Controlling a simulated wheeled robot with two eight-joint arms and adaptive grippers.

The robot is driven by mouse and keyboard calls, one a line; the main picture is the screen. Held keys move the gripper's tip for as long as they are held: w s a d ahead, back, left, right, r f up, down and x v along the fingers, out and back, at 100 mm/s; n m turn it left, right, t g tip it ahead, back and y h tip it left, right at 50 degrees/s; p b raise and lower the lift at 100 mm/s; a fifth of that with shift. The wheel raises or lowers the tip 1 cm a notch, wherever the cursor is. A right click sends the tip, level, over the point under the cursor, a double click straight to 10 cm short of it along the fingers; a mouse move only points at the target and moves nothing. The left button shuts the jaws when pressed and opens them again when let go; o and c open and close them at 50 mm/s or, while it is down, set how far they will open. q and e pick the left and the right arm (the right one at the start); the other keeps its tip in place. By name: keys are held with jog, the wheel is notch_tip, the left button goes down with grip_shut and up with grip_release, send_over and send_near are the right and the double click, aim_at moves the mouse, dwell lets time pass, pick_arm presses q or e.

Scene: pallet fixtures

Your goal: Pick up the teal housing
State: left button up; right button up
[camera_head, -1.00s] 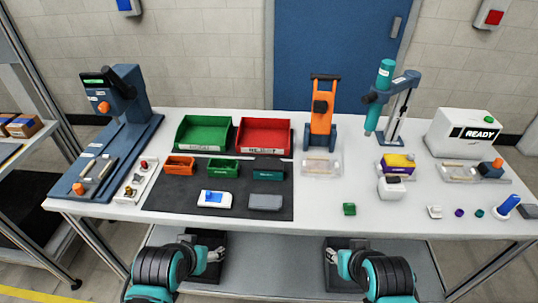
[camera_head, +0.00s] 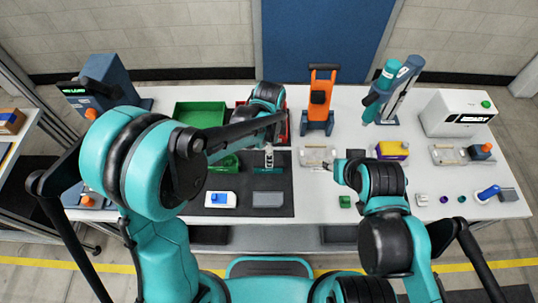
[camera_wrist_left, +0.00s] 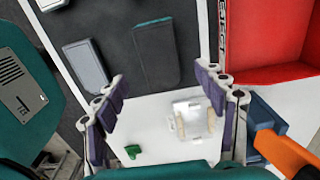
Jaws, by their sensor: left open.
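The teal housing (camera_head: 256,169) is a dark box with a teal edge on the black mat, partly hidden under my left gripper. In the left wrist view it (camera_wrist_left: 156,55) lies beyond the fingertips, between their lines. My left gripper (camera_head: 269,160) is above the housing. Its fingers stand wide apart with nothing between them in the left wrist view (camera_wrist_left: 163,88). My right gripper (camera_head: 341,168) is beside the clear tray, largely hidden by its own arm, so its jaw state does not show.
The red bin (camera_wrist_left: 270,40) and orange press (camera_head: 320,100) stand close behind and right of my left gripper. A grey part (camera_head: 267,199) and white-blue part (camera_head: 221,199) lie in front. A clear tray (camera_head: 314,155) and green block (camera_head: 345,201) lie right of the mat.

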pick_arm(q)
notch_tip(320, 180, down, 7)
jog(key=shift+a+f+b, duration=0.1)
jog(key=shift+f+b, duration=0.05)
jog(key=shift+b, duration=0.75)
jog(key=c, duration=1.3)
